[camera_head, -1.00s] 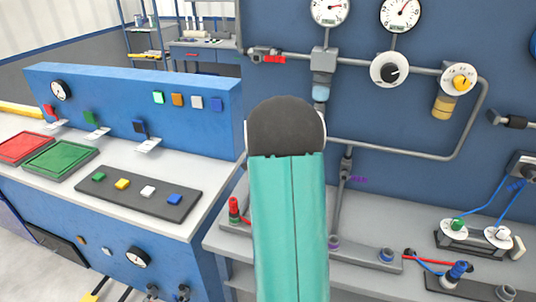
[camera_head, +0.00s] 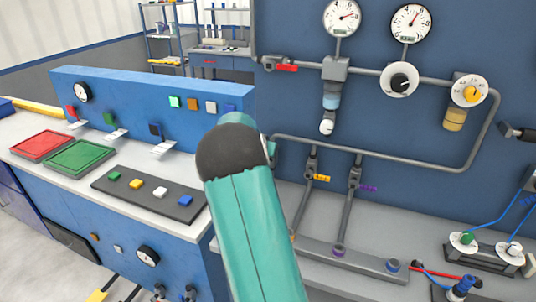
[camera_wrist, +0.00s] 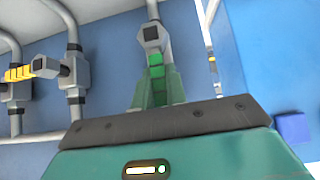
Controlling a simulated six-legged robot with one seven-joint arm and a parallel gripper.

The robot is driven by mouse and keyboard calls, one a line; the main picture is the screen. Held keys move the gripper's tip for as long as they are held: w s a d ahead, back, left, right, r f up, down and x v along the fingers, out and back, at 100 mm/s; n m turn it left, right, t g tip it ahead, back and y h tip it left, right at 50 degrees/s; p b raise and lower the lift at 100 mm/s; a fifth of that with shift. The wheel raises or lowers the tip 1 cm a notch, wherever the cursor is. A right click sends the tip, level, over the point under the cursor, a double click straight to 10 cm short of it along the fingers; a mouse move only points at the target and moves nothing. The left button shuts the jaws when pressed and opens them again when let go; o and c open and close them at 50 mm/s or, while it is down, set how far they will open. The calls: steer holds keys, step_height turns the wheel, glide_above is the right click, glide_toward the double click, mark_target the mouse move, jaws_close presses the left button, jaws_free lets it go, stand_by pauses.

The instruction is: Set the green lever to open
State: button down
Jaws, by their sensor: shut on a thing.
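The green lever (camera_wrist: 155,60) shows in the wrist view, pointing from its grey valve (camera_wrist: 151,36) toward the camera. My gripper (camera_wrist: 155,80) is shut on it, with the green fingers on either side. The valve sits on a vertical grey pipe. In the head view my teal arm covers the gripper, the green lever and its valve, so the lever's exact angle is hard to tell.
A yellow lever (camera_head: 321,178) and a purple lever (camera_head: 369,188) sit on neighbouring pipes right of my arm. The yellow one (camera_wrist: 18,73) is left in the wrist view. A blue console (camera_head: 150,105) stands left. A red lever (camera_head: 287,68) is above.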

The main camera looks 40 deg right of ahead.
steer(key=c, duration=1.4)
jaws_free()
steer(key=shift+w, duration=0.1)
steer(key=shift+c, duration=0.2)
steer(key=v, duration=1.4)
steer(key=s+a+r+n+t+y, duration=0.15)
steer(key=s+a, duration=0.25)
steer(key=a, duration=0.4)
steer(key=s+a+r+n+y, duration=0.2)
steer(key=s+a+n, duration=0.15)
steer(key=a, duration=0.45)
steer(key=s+a+r+n+t+y, duration=0.15)
steer(key=s+a, duration=0.25)
steer(key=a, duration=0.4)
steer(key=s+a+f+n+y, duration=0.1)
steer(key=s+a+n+y, duration=0.2)
steer(key=s+a+n, duration=0.4)
steer(key=s+a, duration=0.6)
steer(key=a, duration=0.1)
steer(key=shift+s+f+g, duration=0.2)
steer(key=shift+f+g, duration=0.2)
